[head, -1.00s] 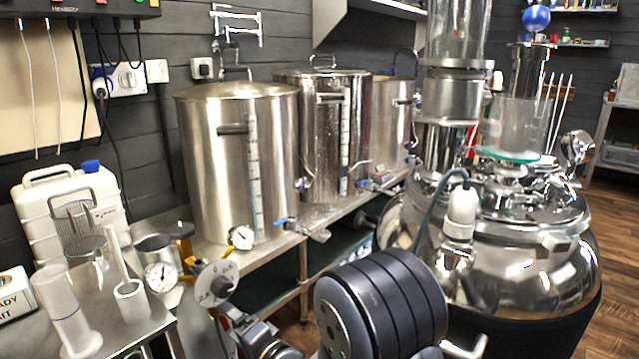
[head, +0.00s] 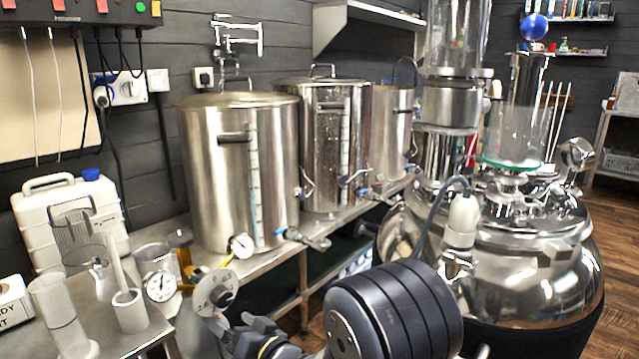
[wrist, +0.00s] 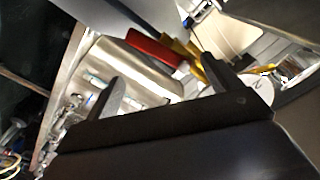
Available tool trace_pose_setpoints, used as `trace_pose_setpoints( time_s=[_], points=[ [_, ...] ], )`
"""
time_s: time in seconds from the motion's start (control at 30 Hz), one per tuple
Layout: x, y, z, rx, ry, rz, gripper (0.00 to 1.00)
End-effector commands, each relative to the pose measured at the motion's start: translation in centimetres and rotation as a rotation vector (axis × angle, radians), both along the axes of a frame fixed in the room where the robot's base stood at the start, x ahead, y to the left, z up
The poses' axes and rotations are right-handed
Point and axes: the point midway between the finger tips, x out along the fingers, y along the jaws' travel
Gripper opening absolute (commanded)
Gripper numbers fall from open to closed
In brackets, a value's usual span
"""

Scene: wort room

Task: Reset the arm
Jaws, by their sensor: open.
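In the wrist view my gripper (wrist: 165,85) is open, with its two dark fingers apart and nothing between them. Beyond the fingers there is a shiny metal vessel, a red part (wrist: 153,48) and yellow parts, seen tilted. In the head view my dark arm shows at the bottom middle, in front of the bench. The fingertips cannot be made out clearly there.
Three steel kettles (head: 240,180) stand on the steel bench. A large polished vessel (head: 520,270) stands close on the right. A white jerrycan (head: 68,225), a dial thermometer (head: 160,286) and a white cylinder (head: 60,315) stand at the left. Wooden floor shows at the far right.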

Motion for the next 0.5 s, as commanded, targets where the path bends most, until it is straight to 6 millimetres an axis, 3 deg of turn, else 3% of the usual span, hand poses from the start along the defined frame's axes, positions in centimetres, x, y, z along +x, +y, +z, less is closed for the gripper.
trace_pose_setpoints(
  time_s=[0.5],
  points=[
    [0.1,-0.1,1.3,-0.280,-0.330,-0.001,0.85]
  ],
)
